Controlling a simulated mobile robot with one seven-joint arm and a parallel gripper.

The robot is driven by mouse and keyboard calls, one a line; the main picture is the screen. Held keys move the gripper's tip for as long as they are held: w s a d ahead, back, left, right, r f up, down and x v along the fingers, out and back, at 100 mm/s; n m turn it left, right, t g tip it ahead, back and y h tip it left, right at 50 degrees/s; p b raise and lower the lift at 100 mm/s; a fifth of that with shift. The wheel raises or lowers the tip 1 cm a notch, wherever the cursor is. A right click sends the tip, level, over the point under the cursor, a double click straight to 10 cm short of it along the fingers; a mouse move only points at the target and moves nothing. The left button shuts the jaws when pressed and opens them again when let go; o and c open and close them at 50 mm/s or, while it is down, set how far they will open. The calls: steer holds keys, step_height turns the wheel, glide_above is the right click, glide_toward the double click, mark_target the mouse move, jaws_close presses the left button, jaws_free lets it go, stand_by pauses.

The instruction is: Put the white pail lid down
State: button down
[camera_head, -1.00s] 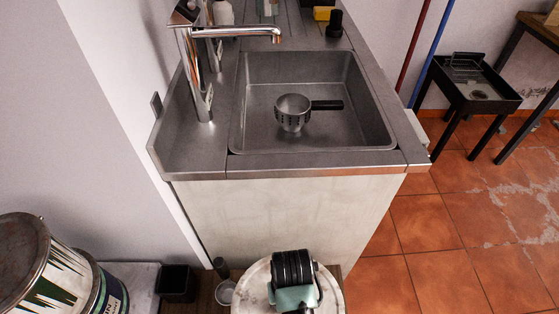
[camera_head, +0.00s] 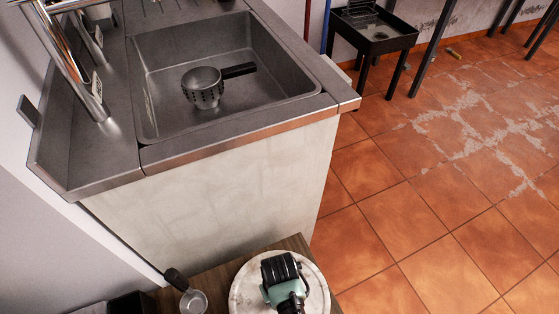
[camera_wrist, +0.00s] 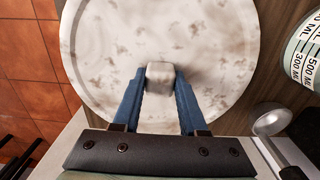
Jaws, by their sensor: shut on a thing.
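The white pail lid (camera_head: 245,290) is round, off-white with brownish stains, at the bottom middle of the head view. It fills much of the wrist view (camera_wrist: 105,45), roughly level, with a pale block-like knob (camera_wrist: 160,74) at its middle. My gripper (camera_wrist: 160,82) has its two blue fingers closed on either side of this knob. In the head view my wrist hides the fingers and the lid's middle. The lid is over the wooden top (camera_head: 215,275); I cannot tell whether it touches it.
A small metal scoop (camera_head: 193,301) with a black handle lies left of the lid, near a black box (camera_head: 132,304). A container with measuring marks (camera_wrist: 306,55) stands beside the lid. Behind is a sink (camera_head: 225,115) holding a strainer (camera_head: 203,88). Tiled floor (camera_head: 420,220) lies open at right.

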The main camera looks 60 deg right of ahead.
steer(key=shift+f, duration=0.3)
steer(key=shift+f, duration=0.1)
steer(key=shift+f, duration=0.1)
steer(key=shift+c, duration=2.2)
jaws_free()
step_height(320, 180, up, 12)
steer(key=p, duration=0.4)
steer(key=shift+r, duration=0.2)
